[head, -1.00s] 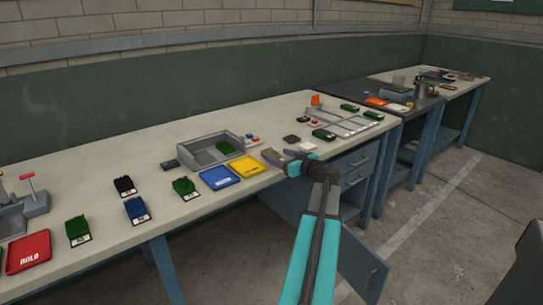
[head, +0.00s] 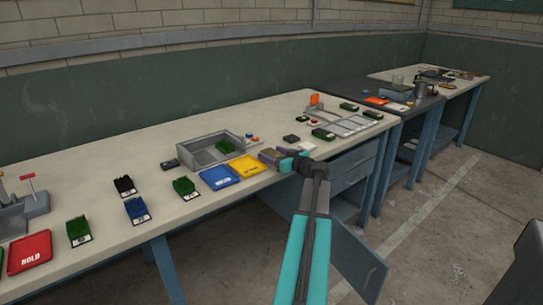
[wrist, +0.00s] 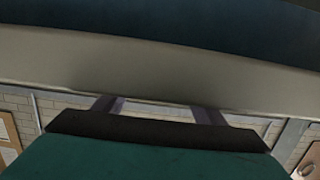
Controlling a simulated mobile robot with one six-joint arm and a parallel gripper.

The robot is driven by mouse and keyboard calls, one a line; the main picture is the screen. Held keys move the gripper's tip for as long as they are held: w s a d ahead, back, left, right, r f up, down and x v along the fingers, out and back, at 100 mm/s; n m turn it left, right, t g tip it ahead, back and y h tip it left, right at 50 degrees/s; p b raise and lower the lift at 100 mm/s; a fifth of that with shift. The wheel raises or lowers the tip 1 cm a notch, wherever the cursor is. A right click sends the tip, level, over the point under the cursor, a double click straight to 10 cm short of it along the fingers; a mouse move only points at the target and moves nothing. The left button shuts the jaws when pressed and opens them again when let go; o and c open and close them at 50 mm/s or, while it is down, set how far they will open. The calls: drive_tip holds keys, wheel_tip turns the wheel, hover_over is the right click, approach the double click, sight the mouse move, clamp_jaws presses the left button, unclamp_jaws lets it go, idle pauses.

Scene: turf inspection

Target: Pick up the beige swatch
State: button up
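My gripper (head: 272,156) is at the front edge of the long pale bench in the head view, just right of the yellow tray. A small brownish-beige patch at its fingertips looks like the beige swatch. The fingers largely cover it, so its outline is unclear. In the wrist view the two grey fingers (wrist: 158,108) stand well apart. Their tips are hidden behind a broad pale band that looks like the bench edge (wrist: 160,75). No swatch can be made out there, and contact with it cannot be seen.
A yellow tray (head: 250,168) and a blue tray (head: 219,177) lie left of my gripper. A grey open box (head: 194,152) stands behind them. Green, blue and black swatches and a red tray (head: 30,252) sit further left. A pale rack (head: 348,127) is at right.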

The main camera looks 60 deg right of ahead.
sight(275, 154)
drive_tip(key=c, duration=1.1)
drive_tip(key=shift+r, duration=1.1)
drive_tip(key=shift+s+d+r, duration=0.15)
drive_tip(key=shift+s+r, duration=0.3)
drive_tip(key=shift+r, duration=0.2)
drive_tip(key=s+d, duration=0.1)
drive_tip(key=s, duration=0.3)
drive_tip(key=s+d+r+b, duration=0.1)
drive_tip(key=s, duration=0.4)
drive_tip(key=s+d, duration=0.2)
drive_tip(key=s, duration=0.3)
drive_tip(key=shift+s+d+r+b, duration=0.1)
drive_tip(key=shift+s+r+b, duration=0.15)
drive_tip(key=shift+b, duration=0.15)
